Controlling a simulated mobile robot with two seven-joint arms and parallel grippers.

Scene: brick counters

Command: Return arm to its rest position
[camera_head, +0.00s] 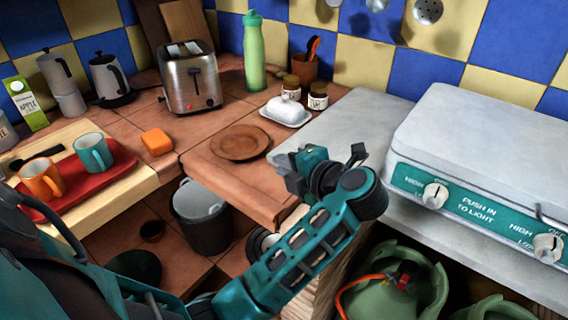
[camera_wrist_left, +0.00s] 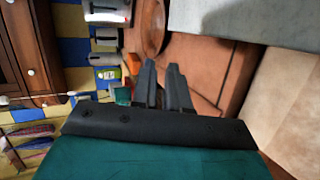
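My left gripper (camera_head: 292,176) hangs over the brick counter's front right part, in front of the brown plate and beside the grey slab. Its arm comes in from the lower left and bends back at the wrist. My right gripper is in neither view.
A brown plate (camera_head: 240,142) and a white butter dish (camera_head: 286,110) are behind the gripper. The white stove (camera_head: 490,150) stands to the right. At left, a red tray (camera_head: 107,178) carries an orange mug (camera_head: 41,180) and a teal mug (camera_head: 93,152). A dark bucket (camera_head: 203,230) is below.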

